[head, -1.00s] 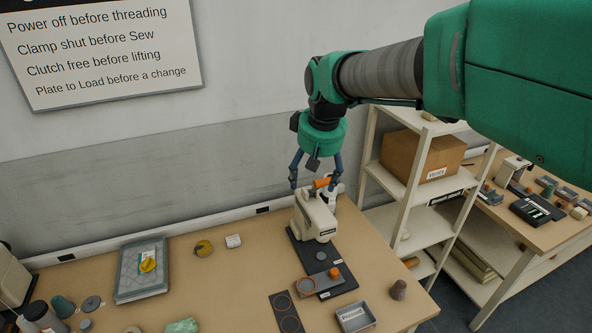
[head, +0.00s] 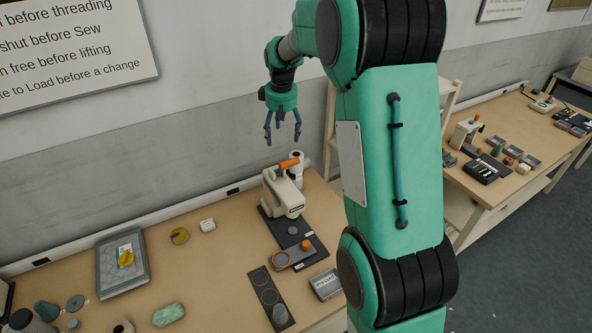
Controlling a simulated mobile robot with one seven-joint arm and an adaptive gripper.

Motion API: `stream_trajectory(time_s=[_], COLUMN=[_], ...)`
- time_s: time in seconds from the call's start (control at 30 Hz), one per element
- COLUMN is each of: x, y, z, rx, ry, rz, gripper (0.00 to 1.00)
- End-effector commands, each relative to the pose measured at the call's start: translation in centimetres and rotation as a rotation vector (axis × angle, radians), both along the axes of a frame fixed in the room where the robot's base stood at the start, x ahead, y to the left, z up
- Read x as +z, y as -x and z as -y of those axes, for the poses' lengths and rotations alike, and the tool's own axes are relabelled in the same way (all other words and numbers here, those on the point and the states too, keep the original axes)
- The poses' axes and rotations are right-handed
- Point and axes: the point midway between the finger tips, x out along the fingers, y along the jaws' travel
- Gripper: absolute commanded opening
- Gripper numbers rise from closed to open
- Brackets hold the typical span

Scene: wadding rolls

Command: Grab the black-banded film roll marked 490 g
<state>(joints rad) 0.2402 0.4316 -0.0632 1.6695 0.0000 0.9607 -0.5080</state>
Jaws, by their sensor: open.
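My gripper (head: 283,141) is open and empty, fingers pointing down, in the air above and behind the cream machine. A dark roll (head: 20,319) and a pale roll with a dark core (head: 122,327) are at the lower left edge, partly cut off. No 490 g mark is readable, so I cannot tell which is the black-banded film roll.
The cream machine (head: 284,196) with an orange handle stands on a black plate (head: 311,243). A grey tray (head: 326,284), a green lump (head: 168,315) and a grey padded case (head: 106,279) lie on the table. My arm hides the table's right end. A second table (head: 478,182) stands right.

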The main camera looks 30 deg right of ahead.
Motion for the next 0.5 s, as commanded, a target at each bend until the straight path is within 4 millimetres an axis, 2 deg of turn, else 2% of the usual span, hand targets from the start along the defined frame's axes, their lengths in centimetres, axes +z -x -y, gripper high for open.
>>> stream_trajectory(time_s=[0.2,0.5], x=[-3.4,-8.9], y=[-3.5,-7.2], z=[3.0,7.0], rx=[0.024,0.062], ry=[-0.004,-0.012], rz=[-0.039,-0.087], gripper=[0.73,0.73])
